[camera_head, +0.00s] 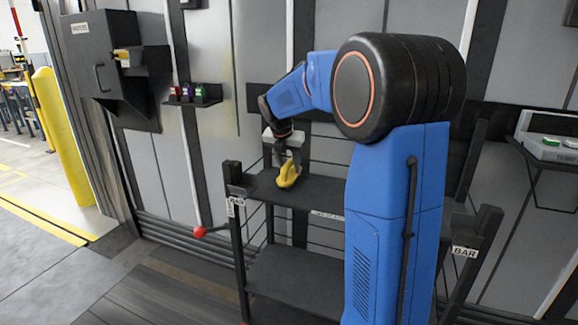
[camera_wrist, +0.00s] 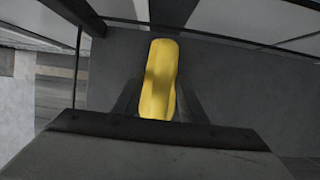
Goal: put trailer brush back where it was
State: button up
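A long, rounded yellow object (camera_head: 289,174), which may be the trailer brush, is at the left part of the upper shelf of the dark rack (camera_head: 325,193). No bristles show, and I cannot tell whether it rests on the shelf or is just above it. My gripper (camera_head: 284,160) points down over that shelf. In the wrist view, the yellow object (camera_wrist: 158,80) lies between the two dark fingers of my gripper (camera_wrist: 159,95), which appear to press on both its sides. The far end of the object sticks out past the fingertips.
The rack has a lower shelf (camera_head: 295,285) that looks bare, and posts with labels, one reading BAR (camera_head: 464,252). A small wall shelf (camera_head: 194,97) holds several coloured items.

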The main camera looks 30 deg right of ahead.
jog(key=v, duration=1.1)
jog(key=shift+r, duration=0.35)
jog(key=s+a+f+m+y, duration=0.1)
jog(key=s+a+f+m, duration=0.4)
jog(key=s+m, duration=0.3)
jog(key=s+a+f+m+t+y, duration=0.1)
jog(key=s+a+f+m, duration=0.4)
jog(key=s, duration=1.2)
jog(key=s+a+f+m+t+y, duration=0.1)
jog(key=s+a+f+m, duration=0.4)
jog(key=s+m, duration=0.7)
jog(key=shift+s+a+f+m+y, duration=0.2)
jog(key=shift+f+m+y, duration=0.1)
jog(key=shift+f, duration=0.15)
